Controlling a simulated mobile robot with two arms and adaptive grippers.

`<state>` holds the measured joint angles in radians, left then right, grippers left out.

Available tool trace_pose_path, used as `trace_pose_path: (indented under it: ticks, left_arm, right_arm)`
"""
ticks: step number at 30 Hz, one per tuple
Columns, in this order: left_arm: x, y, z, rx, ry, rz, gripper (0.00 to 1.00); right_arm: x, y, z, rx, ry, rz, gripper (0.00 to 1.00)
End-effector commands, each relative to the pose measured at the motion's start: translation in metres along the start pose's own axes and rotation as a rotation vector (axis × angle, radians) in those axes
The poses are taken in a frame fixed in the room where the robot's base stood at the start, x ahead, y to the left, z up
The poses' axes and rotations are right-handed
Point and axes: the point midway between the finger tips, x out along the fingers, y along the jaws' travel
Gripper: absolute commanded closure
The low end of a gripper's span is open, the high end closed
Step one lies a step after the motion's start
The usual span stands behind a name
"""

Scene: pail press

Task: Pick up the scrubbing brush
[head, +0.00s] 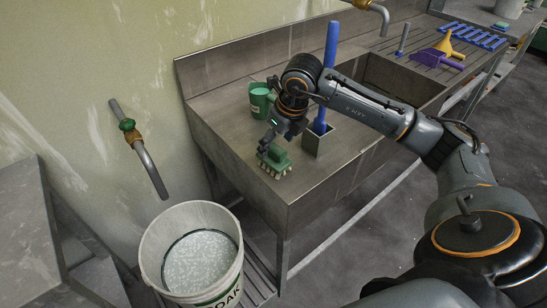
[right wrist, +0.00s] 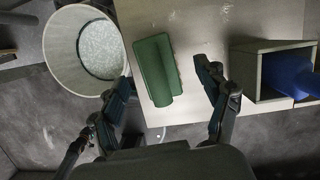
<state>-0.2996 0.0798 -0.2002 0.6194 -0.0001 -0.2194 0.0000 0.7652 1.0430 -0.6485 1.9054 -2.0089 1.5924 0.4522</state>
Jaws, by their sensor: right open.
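The green scrubbing brush (head: 274,164), with pale bristles pointing down, sits near the front left corner of the steel sink counter (head: 225,122). In the right wrist view the brush (right wrist: 155,68) shows from above as a green block. My right gripper (head: 270,143) is open just above and beside the brush. In the wrist view its two fingers (right wrist: 165,78) are spread, one to each side of the brush's near end. I cannot tell whether a finger touches it. My left gripper is not in view.
A blue-handled tool (head: 331,45) stands in a square metal holder (head: 312,143) right of the brush. A green cup (head: 259,96) stands behind. A white pail (head: 163,245) with pale contents stands below the counter's left front.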

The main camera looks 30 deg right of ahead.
Motion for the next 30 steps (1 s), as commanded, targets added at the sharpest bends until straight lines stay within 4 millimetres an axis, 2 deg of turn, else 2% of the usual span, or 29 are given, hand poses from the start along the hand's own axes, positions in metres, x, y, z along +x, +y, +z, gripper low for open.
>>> trace_pose_path:
  ticks: [5,13,22,23,30]
  left_arm:
    - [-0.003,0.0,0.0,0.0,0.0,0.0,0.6]
    - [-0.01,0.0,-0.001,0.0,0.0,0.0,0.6]
    - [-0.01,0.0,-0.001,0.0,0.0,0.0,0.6]
    - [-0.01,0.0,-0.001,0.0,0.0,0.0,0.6]
    - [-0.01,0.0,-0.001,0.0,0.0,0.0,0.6]
  right_arm:
    - [0.012,0.002,0.0,0.0,0.002,0.002,0.25]
    - [0.05,0.005,0.0,0.0,0.001,0.002,0.25]
    - [0.057,0.006,0.0,-0.001,-0.001,0.001,0.25]
    - [0.057,0.005,0.0,-0.001,-0.001,0.001,0.27]
    - [0.057,0.005,0.0,-0.001,-0.001,0.001,0.75]
